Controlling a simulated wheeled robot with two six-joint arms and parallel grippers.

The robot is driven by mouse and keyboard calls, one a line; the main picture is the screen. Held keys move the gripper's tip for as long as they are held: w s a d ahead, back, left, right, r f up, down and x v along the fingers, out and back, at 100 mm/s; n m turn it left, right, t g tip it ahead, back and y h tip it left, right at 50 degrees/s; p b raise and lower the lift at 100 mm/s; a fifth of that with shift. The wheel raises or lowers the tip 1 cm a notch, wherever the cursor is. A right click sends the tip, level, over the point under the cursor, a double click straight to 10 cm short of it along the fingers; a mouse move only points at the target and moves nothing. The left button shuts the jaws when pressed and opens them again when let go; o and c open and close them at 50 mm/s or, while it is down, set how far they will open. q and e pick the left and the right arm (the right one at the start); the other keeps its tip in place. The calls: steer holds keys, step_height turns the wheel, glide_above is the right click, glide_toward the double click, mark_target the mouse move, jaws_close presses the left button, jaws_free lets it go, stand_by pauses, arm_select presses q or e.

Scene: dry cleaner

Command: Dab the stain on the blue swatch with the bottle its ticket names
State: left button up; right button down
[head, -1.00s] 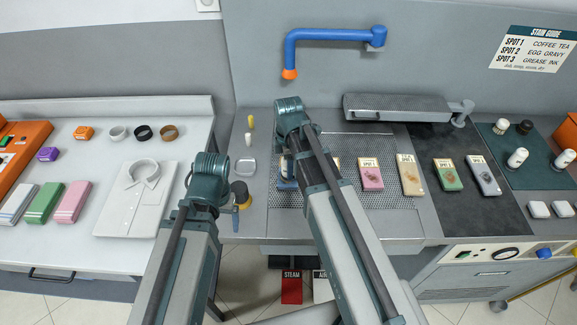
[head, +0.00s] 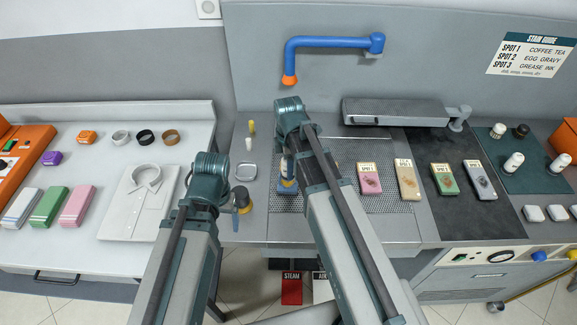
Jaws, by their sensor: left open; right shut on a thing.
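The blue swatch (head: 286,187) lies at the left of the perforated board, largely covered by my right arm; its ticket and stain cannot be read. My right gripper (head: 288,158) points down over the swatch, mostly hidden behind its own arm. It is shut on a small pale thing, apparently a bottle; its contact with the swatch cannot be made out. My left gripper (head: 228,203) is open, left of the board, its fingers mostly hidden. White bottles (head: 513,162) stand on the teal mat (head: 520,185) at the right. The stain guide (head: 530,55) lists SPOT 1, 2 and 3.
Pink (head: 369,179), tan (head: 406,180), green (head: 445,180) and grey (head: 480,180) swatches lie to the right. A blue pipe (head: 330,42) with an orange tip hangs above. A yellow-and-dark round item (head: 241,198) stands beside my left gripper. A folded shirt (head: 142,200) lies left.

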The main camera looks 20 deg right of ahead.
steer(key=shift+r+p, duration=1.95)
steer(key=shift+r, duration=0.3)
steer(key=shift+f, duration=0.1)
